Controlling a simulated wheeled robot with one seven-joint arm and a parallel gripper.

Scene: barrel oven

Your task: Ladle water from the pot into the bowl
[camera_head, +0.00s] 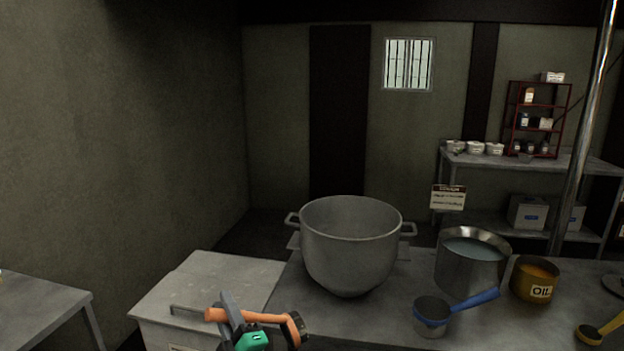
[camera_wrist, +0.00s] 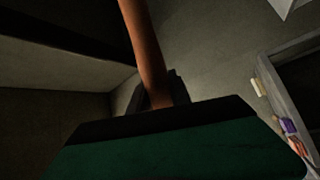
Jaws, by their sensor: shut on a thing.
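My gripper (camera_head: 230,306) is low in the head view, left of the vessels, shut on an orange-brown handle (camera_head: 262,318). The handle lies nearly level and ends on the right in a small dark part; I cannot tell if that is a ladle's cup. The handle also rises between my fingers in the wrist view (camera_wrist: 143,45). A steel pot (camera_head: 455,275) on the counter holds bluish water (camera_head: 470,249). A large grey bowl (camera_head: 350,257) with two side handles stands left of it; its lower inside is hidden.
A blue-handled dipper (camera_head: 433,327) sits in front of the pot. An oil pot (camera_head: 529,288) and a yellow ladle (camera_head: 590,335) lie to the right on the counter (camera_head: 385,318). A pale chest (camera_head: 200,290) is at left. A metal pole (camera_head: 582,130) rises at right.

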